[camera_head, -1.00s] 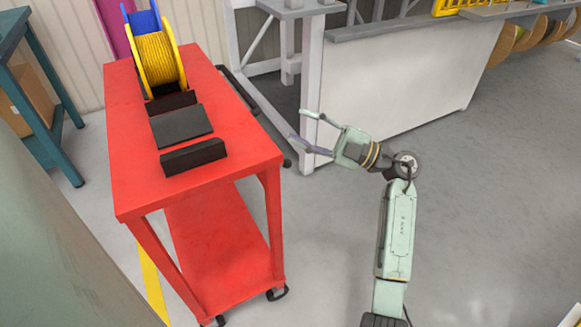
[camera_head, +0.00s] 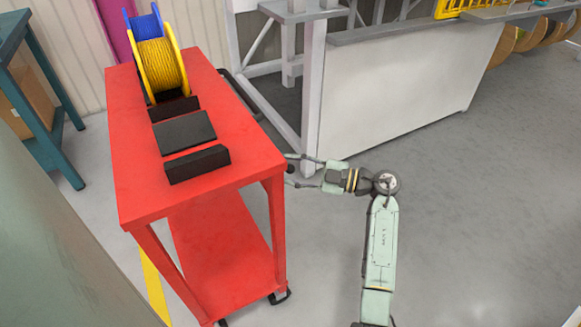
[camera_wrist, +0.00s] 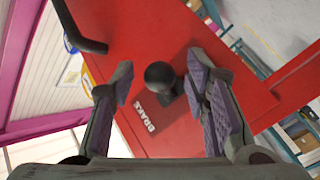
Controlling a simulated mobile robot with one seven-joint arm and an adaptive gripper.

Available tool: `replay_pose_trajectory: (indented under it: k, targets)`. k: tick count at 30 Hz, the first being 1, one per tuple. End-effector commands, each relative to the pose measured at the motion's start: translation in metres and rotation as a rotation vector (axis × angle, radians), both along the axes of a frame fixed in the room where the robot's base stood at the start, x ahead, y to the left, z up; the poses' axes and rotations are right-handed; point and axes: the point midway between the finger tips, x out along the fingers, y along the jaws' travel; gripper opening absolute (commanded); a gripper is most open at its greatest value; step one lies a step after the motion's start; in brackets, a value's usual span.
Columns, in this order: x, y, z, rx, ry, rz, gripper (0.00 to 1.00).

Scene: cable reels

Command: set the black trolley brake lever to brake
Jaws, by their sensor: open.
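The red trolley (camera_head: 245,145) stands left of my arm in the head view. In the wrist view, its red side panel (camera_wrist: 140,40) carries a white BRAKE label (camera_wrist: 145,116). The black brake lever (camera_wrist: 160,76) shows as a round knob, seen nearly end-on, just above that label. My gripper (camera_wrist: 158,92) is open, with one finger on each side of the knob; I see no clear grip on it. In the head view my gripper (camera_head: 294,171) is at the trolley's right side. The lever's exact angle cannot be told.
A black bar handle (camera_wrist: 82,30) sticks out at upper left in the wrist view. The trolley top holds a yellow reel (camera_head: 162,65), a blue reel (camera_head: 146,24) and dark blocks (camera_head: 185,132). A white-sided bench (camera_head: 390,85) stands behind my arm.

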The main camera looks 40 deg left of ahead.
Motion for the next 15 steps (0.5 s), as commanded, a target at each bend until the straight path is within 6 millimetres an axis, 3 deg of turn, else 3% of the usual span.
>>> replay_pose_trajectory:
  k: [11, 15]
  targets:
    - [-0.0021, 0.0052, 0.0002, 0.000, -0.001, -0.001, 0.42]
    - [-0.0020, 0.0050, 0.0003, 0.001, -0.001, -0.001, 0.33]
